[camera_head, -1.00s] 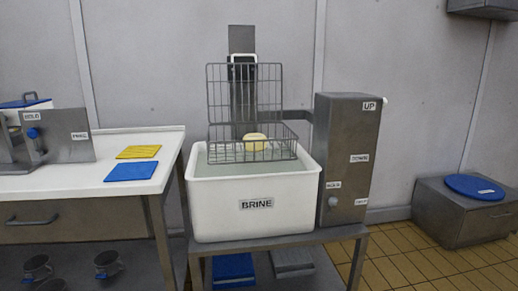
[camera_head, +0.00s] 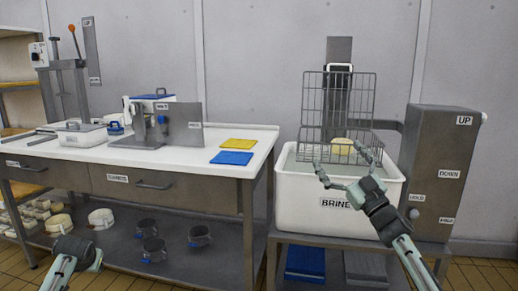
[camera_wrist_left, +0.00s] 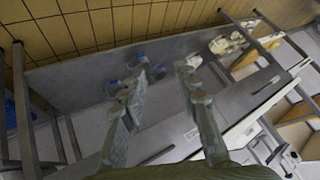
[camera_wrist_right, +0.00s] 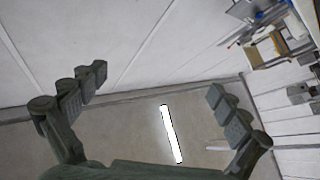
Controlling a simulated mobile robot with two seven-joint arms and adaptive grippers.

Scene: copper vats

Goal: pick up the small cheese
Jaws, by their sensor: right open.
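The small cheese (camera_head: 342,145) is a pale yellow round piece in the wire basket (camera_head: 308,100) above the white brine tub (camera_head: 300,205). My right gripper (camera_head: 338,158) is open and empty, its fingers spread in front of the basket in the head view. They overlap the basket's lower part there, and I cannot tell whether they touch it. In the right wrist view the right gripper (camera_wrist_right: 157,84) shows wall and ceiling between its fingers, no cheese. My left gripper (camera_wrist_left: 165,78) is open and empty in the left wrist view; in the head view it is low at the left.
A metal control box (camera_head: 445,170) with labels stands right of the tub. The white-topped table (camera_head: 265,140) at left holds yellow (camera_head: 238,144) and blue (camera_head: 232,158) cloths. Mugs (camera_head: 153,250) and pale cheeses (camera_head: 101,218) sit on its lower shelf.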

